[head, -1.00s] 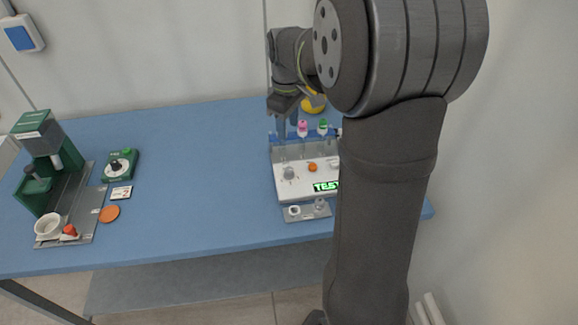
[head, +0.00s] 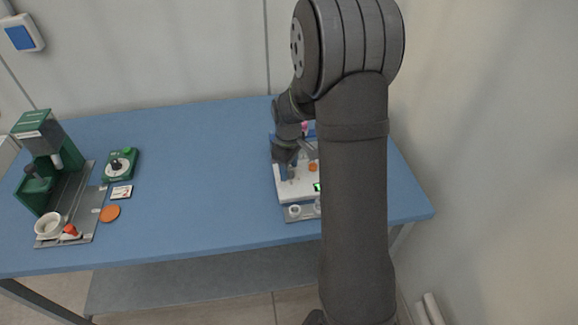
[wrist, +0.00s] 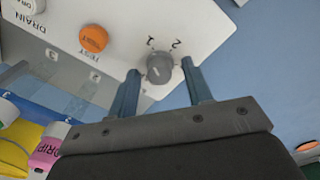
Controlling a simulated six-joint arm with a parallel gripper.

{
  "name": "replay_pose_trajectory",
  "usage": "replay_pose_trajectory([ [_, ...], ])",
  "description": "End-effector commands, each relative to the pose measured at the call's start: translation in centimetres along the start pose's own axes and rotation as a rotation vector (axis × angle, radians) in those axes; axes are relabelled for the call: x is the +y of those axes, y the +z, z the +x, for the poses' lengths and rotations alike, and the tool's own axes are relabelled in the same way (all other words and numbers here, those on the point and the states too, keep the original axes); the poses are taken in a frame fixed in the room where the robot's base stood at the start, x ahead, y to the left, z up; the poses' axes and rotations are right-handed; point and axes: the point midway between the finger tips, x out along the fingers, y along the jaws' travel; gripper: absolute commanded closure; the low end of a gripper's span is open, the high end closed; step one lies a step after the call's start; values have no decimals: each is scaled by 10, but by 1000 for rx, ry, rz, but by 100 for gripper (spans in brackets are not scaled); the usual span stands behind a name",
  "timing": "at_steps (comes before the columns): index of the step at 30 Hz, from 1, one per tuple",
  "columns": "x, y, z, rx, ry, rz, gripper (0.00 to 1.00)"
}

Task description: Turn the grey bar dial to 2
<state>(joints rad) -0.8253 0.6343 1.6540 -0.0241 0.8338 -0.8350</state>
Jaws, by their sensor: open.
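The grey bar dial (wrist: 159,68) sits near the edge of a white panel (wrist: 203,25) in the wrist view, with printed marks 1 and 2 beside it. I cannot tell for sure which mark its bar points at. My gripper (wrist: 160,72) is open, with one blue-grey finger on each side of the dial; whether they touch it is unclear. In the head view my gripper (head: 288,175) is low over the left part of the white device (head: 300,191), and hides the dial there.
An orange TEST button (wrist: 93,38) and a white DRAIN knob (wrist: 32,5) are on the same panel. A green box with another dial (head: 117,167) and a card marked 2 (head: 121,192) stand left, with clear blue table (head: 200,180) between.

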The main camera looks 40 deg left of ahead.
Motion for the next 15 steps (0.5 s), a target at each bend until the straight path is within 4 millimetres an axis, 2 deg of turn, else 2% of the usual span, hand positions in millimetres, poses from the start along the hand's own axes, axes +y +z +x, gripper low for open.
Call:
replay_pose_trajectory([
  [7,0,0,0,0,0,0,54],
  [13,0,0,0,0,0,0,94],
  [14,0,0,0,0,0,0,99],
  [15,0,0,0,0,0,0,99],
])
